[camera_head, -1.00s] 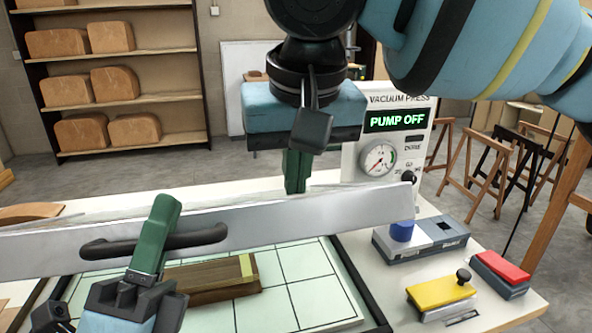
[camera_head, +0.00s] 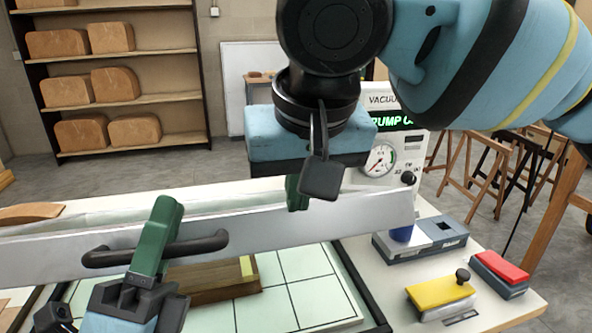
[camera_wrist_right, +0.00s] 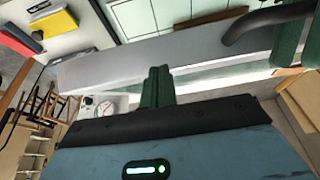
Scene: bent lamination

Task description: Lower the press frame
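The press frame (camera_head: 330,218) is a long silver bar with a black handle (camera_head: 200,246) on its near face. It spans above the gridded press bed (camera_head: 320,298). My left gripper (camera_head: 160,232) has its green fingers across the handle and appears shut on it. My right gripper (camera_head: 297,195) points down at the frame's top edge. In the right wrist view its green fingers (camera_wrist_right: 158,84) are together, with their tips at the frame's edge; whether they pinch it is unclear. A brown wooden piece (camera_head: 215,283) lies on the bed, partly hidden behind the frame.
The vacuum press unit (camera_head: 385,160), with gauge and green-lit display, stands behind, partly covered by my right arm. At right on the table are a grey block with a blue knob (camera_head: 425,237), a yellow block (camera_head: 440,292) and a red-topped block (camera_head: 503,268).

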